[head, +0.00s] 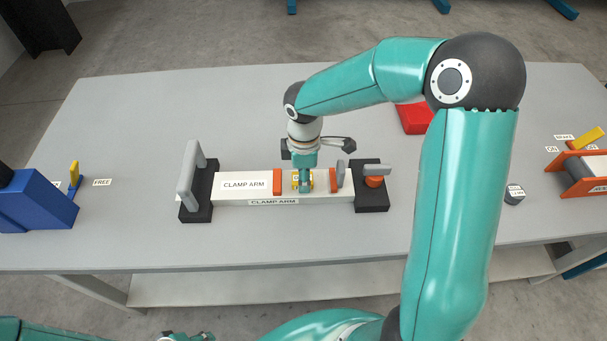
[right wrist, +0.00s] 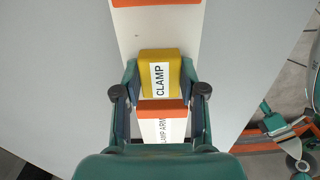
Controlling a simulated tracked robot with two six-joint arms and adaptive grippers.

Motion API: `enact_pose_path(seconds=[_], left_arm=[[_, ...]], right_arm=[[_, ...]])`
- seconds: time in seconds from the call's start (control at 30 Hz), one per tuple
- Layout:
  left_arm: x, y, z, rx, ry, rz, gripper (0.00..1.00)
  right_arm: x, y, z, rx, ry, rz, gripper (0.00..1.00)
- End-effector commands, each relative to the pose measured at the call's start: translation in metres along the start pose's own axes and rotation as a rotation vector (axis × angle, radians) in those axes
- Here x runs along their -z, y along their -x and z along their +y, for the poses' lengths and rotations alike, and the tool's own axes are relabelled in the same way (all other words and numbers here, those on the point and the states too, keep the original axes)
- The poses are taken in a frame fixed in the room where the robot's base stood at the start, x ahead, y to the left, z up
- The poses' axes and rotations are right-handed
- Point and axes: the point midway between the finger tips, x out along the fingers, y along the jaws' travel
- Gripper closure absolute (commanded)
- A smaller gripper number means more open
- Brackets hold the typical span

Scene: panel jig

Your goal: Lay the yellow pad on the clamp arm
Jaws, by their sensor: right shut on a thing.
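The clamp arm (head: 340,196) is a long white bar labelled CLAMP ARM, lying across black blocks on the grey table. Two orange bars (head: 277,182) stand across it. The yellow pad, marked CLAMP in the right wrist view (right wrist: 147,77), is between the orange bars. My right gripper (head: 303,185) points down over the bar and is shut on the pad; its fingers (right wrist: 160,95) flank the pad's sides. I cannot tell whether the pad touches the bar. Only a sliver of my left gripper (head: 186,336) shows at the bottom edge.
A grey upright handle (head: 189,173) stands at the bar's left end, and an orange knob (head: 374,181) at its right end. A blue block (head: 38,203) is at far left. A red box (head: 412,118) lies behind my right arm. An orange fixture (head: 580,175) is at far right.

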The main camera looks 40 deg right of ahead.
Motion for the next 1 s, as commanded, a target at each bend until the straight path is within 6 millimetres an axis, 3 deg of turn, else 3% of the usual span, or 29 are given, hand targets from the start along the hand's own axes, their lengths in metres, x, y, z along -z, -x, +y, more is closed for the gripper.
enact_pose_path(seconds=[0.03,0.17,0.6,0.77,1.0], left_arm=[[0.000,-0.001,0.000,0.000,0.000,0.000,0.60],[0.000,-0.001,0.000,0.000,0.000,0.000,0.60],[0.000,0.001,0.001,0.000,0.000,0.000,0.60],[0.000,0.002,0.001,0.000,0.000,0.000,0.60],[0.000,0.004,0.001,0.000,0.000,0.000,0.60]], right_arm=[[0.000,-0.001,0.000,0.000,0.000,0.000,0.56],[0.000,-0.001,0.000,0.000,0.000,0.000,0.34],[0.001,0.006,0.001,-0.003,0.001,0.001,0.34],[0.001,0.028,0.001,-0.004,0.001,0.002,0.34],[0.002,0.078,0.002,-0.006,0.002,0.003,0.34]])
